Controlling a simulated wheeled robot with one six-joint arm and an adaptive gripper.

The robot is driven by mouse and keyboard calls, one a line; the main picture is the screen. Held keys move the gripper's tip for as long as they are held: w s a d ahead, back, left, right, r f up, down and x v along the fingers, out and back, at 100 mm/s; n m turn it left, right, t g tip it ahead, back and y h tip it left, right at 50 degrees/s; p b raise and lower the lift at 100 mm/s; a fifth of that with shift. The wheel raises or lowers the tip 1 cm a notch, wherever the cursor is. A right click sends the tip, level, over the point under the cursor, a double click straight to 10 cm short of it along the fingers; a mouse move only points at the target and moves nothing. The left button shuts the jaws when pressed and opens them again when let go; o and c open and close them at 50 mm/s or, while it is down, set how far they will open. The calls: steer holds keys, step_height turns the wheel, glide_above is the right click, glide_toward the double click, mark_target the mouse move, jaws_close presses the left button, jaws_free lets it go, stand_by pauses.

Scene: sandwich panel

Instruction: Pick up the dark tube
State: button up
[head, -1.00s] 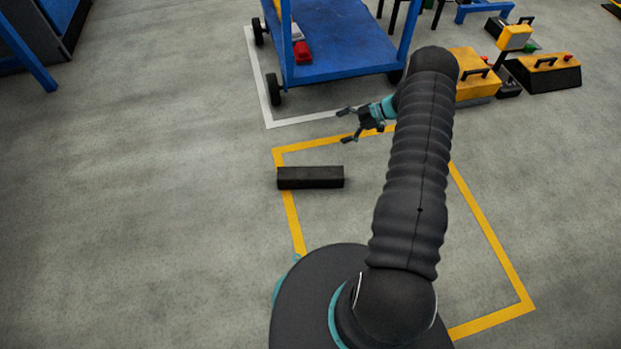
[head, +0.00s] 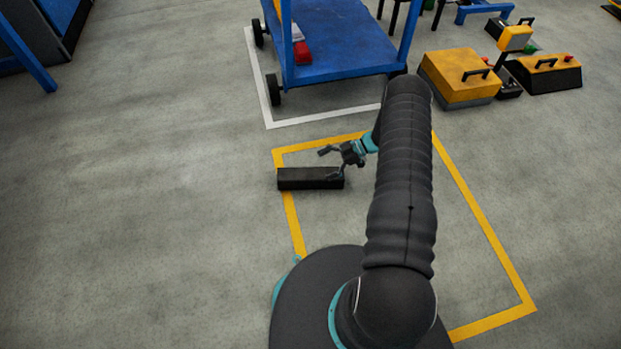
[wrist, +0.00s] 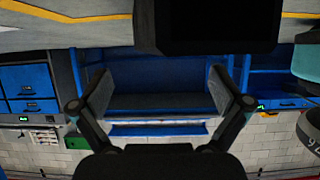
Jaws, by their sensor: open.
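The dark tube (head: 308,179) is a long black bar with a square section. It lies on the floor across the left yellow line in the head view. My gripper (head: 329,164) is open and points left, close to the tube's right end. One finger overlaps that end in the picture; I cannot tell whether they touch. In the wrist view, which looks upside down, the open fingers of my gripper (wrist: 160,90) have nothing visible held between them. A large dark block at the top edge there appears to be the tube (wrist: 207,25), partly cut off.
A blue cart (head: 345,50) with a red item (head: 302,52) stands behind the yellow-lined area. Yellow and black cases (head: 458,75) sit at the back right. The floor left of the tube is clear.

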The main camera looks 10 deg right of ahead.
mark_target(315, 173)
steer(key=shift+s+f+x, duration=0.1)
steer(key=shift+f+x, duration=0.1)
steer(key=shift+x, duration=1.1)
steer(key=shift+s+f+x, duration=0.1)
steer(key=shift+f+x, duration=0.05)
steer(key=shift+x, duration=1.15)
steer(key=shift+d, duration=0.2)
jaws_close()
